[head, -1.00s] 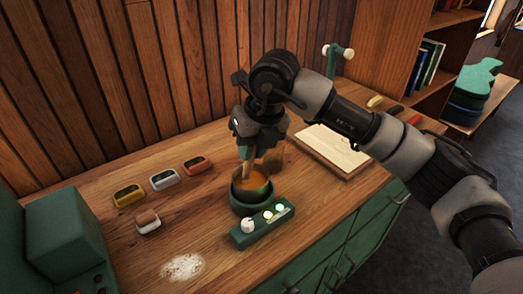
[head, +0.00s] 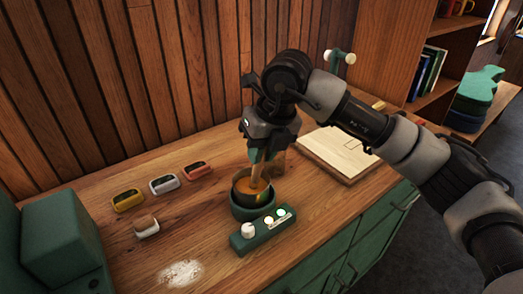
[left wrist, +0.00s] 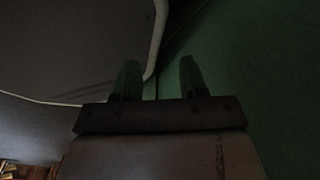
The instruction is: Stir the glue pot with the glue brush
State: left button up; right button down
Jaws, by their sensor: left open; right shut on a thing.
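The glue pot (head: 241,211) is a dark green pot with orange-brown glue (head: 252,188) inside, standing on the wooden bench. My right gripper (head: 262,155) is above the pot, shut on the glue brush (head: 257,175). The brush points down and its lower end is inside the pot; its tip is hidden by the glue or the rim. My left gripper (left wrist: 155,80) shows only in the left wrist view, open and empty, in front of a dark green surface.
A green control box (head: 262,232) with a white knob and lit lights sits in front of the pot. Several small coloured tins (head: 164,184) stand to the left. A board with paper (head: 338,152) lies to the right. White powder (head: 181,273) lies at the front left.

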jog(key=shift+w+p+v, duration=0.15)
jog(key=shift+p+v, duration=0.65)
jog(key=shift+v, duration=0.85)
jog(key=shift+w+p+v, duration=0.2)
jog(key=shift+p+v, duration=0.6)
jog(key=shift+v, duration=0.9)
jog(key=shift+a+r, duration=0.1)
jog(key=shift+a, duration=0.05)
